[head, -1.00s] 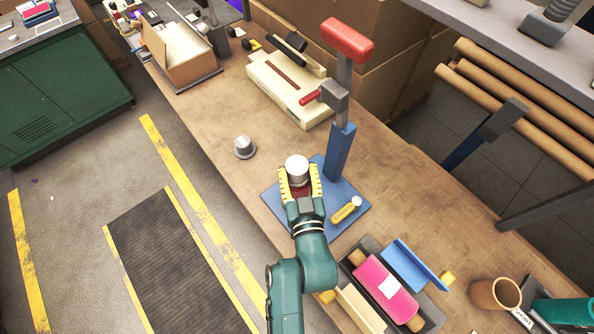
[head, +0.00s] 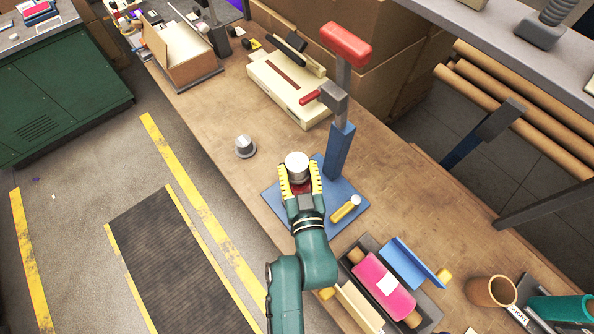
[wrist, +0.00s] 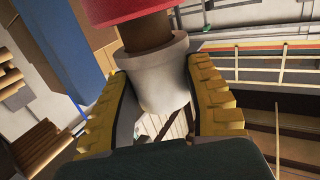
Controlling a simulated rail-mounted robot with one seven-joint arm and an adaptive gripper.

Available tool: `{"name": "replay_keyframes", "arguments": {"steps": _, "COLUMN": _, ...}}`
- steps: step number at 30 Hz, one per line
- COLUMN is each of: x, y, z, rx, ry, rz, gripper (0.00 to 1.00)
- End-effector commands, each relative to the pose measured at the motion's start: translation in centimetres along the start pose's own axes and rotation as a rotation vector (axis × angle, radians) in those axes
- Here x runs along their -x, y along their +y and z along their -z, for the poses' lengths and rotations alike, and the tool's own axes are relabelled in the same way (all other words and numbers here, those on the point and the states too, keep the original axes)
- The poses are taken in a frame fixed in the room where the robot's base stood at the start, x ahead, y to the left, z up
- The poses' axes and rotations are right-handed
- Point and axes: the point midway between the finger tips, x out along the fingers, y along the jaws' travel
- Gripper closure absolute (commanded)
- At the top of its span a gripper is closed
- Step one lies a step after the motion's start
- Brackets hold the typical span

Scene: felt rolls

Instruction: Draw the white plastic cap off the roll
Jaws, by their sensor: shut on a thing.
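The white plastic cap (head: 297,163) shows between the yellow fingers of my gripper (head: 299,172) in the head view, over the blue base plate (head: 350,188). In the wrist view the cap (wrist: 162,82) is around the end of the brown core (wrist: 147,34) of a red roll (wrist: 118,8). The yellow toothed fingers are shut on the cap, one on each side. The core still enters the cap; how deep it sits inside is hidden. In the head view most of the roll is hidden by the cap and gripper.
A blue post (head: 340,150) with a red-topped press stands right behind my gripper. A yellow white-ended piece (head: 346,209) lies on the plate. A pink roll (head: 384,287) lies in a cradle at front right. A grey cap-like piece (head: 244,146) stands left, with bare bench around it.

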Motion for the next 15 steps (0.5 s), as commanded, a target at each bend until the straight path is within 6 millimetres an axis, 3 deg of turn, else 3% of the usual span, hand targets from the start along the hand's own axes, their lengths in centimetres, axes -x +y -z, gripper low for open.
{"name": "replay_keyframes", "arguments": {"steps": 15, "x": 0.2, "y": 0.0, "z": 3.5, "rx": 0.000, "ry": 0.001, "rz": 0.000, "gripper": 0.86}}
